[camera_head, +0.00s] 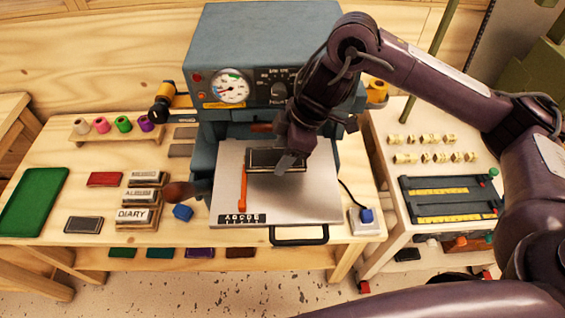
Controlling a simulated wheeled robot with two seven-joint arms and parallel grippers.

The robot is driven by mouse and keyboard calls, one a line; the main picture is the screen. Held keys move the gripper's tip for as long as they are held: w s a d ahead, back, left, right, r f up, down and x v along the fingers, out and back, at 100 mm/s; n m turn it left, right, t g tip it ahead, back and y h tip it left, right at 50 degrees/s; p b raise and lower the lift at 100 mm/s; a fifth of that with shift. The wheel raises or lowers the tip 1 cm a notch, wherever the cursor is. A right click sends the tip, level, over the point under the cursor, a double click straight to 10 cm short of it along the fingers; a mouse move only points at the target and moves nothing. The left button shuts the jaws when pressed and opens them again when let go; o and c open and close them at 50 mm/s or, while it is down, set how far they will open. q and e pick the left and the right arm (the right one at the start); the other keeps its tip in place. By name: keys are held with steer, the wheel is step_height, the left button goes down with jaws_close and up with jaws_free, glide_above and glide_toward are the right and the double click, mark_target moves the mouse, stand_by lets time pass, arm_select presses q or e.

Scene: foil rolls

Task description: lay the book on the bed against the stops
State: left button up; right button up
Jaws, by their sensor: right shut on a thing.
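A small black book (262,157) with a pale border is over the upper part of the pale metal bed (310,207) of the blue-grey press (265,45). My right gripper (290,161) is shut on the book's right part and hides some of it. I cannot tell whether the book touches the bed. An orange bar (242,188), perhaps one of the stops, runs along the bed left of the book and close to it. A black lettered strip (243,218) lies at the bed's front left. My left gripper is not in view.
Labelled blocks (137,215), a green mat (34,200) and a rack of coloured foil rolls (118,130) stand left. A blue button box (366,220) sits right of the bed. Brass pieces (430,140) and a black yellow-ruled fixture (450,200) lie on the right-hand table.

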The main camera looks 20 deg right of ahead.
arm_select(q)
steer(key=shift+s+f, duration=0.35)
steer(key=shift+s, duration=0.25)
arm_select(e)
steer(key=shift+s+f, duration=0.1)
steer(key=shift+f, duration=1.95)
arm_select(q)
steer(key=shift+b, duration=0.3)
arm_select(e)
steer(key=shift+f, duration=0.1)
steer(key=o, duration=1)
arm_select(q)
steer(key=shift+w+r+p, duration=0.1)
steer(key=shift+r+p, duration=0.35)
steer(key=shift+p, duration=0.05)
arm_select(e)
steer(key=v, duration=1.2)
